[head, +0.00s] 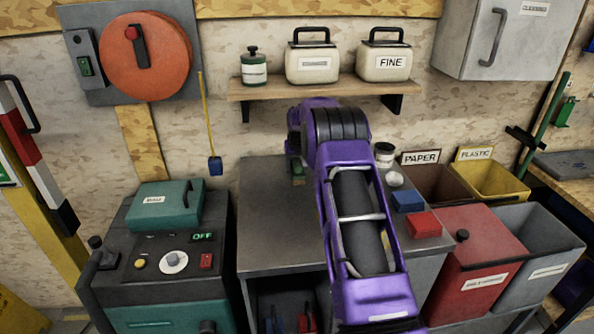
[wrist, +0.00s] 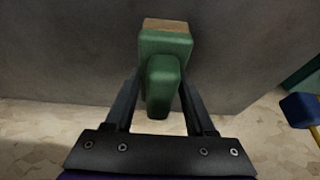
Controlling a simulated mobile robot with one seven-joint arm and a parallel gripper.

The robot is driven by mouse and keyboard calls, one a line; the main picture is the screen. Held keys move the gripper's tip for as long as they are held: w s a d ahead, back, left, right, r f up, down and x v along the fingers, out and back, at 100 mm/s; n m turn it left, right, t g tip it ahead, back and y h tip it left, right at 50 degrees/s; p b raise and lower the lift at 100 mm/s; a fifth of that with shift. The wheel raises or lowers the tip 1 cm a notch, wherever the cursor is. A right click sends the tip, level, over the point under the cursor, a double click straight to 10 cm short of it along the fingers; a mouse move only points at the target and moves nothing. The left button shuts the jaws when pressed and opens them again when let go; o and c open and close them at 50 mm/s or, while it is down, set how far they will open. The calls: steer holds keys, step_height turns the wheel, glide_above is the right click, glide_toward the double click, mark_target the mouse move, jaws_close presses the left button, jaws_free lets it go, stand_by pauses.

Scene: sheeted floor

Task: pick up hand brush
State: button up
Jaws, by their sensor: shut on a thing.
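The hand brush (wrist: 163,55) has a green body and handle with a tan bristle edge at its far end. In the wrist view it sits between the two dark fingers of my gripper (wrist: 160,84), which is shut on it. In the head view a small part of the brush (head: 297,168) shows over the back left of the grey table (head: 275,225). My purple arm hides most of the gripper there. I cannot tell whether the brush touches the table top.
A blue block (head: 407,200) and a red block (head: 423,224) lie on the table's right side. A wall shelf (head: 330,88) with containers is above. A blue-ended tool (head: 214,165) hangs at left. Bins, including a yellow one (head: 490,180), stand at right.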

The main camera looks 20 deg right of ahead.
mark_target(297, 160)
jaws_close()
steer(key=shift+r, duration=0.15)
steer(key=shift+s+r, duration=0.2)
steer(key=shift+r, duration=0.35)
steer(key=r, duration=0.5)
steer(key=shift+s+a+r, duration=0.1)
steer(key=shift+s+r, duration=0.1)
steer(key=shift+r, duration=0.2)
steer(key=s+a+b, duration=0.1)
steer(key=s+a, duration=0.1)
steer(key=s, duration=0.7)
steer(key=s+a+b, duration=0.1)
steer(key=s, duration=0.8)
steer(key=shift+s+a, duration=0.4)
steer(key=shift+o, duration=1.5)
jaws_free()
steer(key=c, duration=0.5)
